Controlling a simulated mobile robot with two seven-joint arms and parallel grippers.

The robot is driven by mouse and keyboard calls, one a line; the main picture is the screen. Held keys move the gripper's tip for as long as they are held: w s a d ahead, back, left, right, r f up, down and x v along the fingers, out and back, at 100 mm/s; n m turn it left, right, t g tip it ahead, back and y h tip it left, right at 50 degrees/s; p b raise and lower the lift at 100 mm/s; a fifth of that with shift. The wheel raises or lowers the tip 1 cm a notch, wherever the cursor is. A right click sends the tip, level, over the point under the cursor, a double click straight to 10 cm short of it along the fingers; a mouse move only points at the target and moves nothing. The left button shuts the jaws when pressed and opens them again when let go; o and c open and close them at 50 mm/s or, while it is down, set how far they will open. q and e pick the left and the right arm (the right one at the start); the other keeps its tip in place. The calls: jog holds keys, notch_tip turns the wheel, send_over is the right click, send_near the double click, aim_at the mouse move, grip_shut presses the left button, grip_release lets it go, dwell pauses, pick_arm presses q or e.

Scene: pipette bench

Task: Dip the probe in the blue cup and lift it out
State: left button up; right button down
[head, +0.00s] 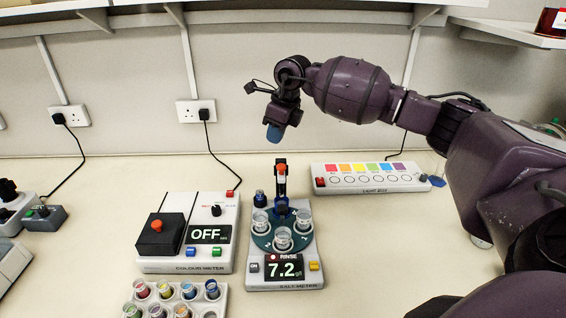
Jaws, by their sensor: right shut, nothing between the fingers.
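The salt meter (285,284) stands in the middle of the bench, its display reading RINSE and 7.2. On it, several clear cups (282,238) sit on a round teal turntable. An upright dark probe holder with an orange top (281,168) rises behind the cups; I cannot clearly make out the probe tip. None of these cups is plainly blue. A dark blue vial (211,289) sits in the rack at the front. My right gripper (274,133) is shut and empty, pointing down above and behind the salt meter, apart from it. My left gripper is not in view.
A colour meter (186,264) reading OFF stands left of the salt meter. The white rack (222,311) holds several coloured vials. A light box (400,186) lies behind on the right. More devices (44,216) stand far left.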

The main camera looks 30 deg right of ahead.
jog(key=shift+s+d+f+h, duration=0.1)
jog(key=shift+s+d+h, duration=0.1)
jog(key=shift+d, duration=0.15)
jog(key=shift+s+d+f+h, duration=0.1)
jog(key=shift+d+h, duration=0.1)
jog(key=shift+d, duration=0.15)
jog(key=shift+s+d+g, duration=0.25)
jog(key=shift+g, duration=0.15)
jog(key=shift+s+d+h, duration=0.1)
jog(key=shift+s+h, duration=0.2)
jog(key=shift+s, duration=0.05)
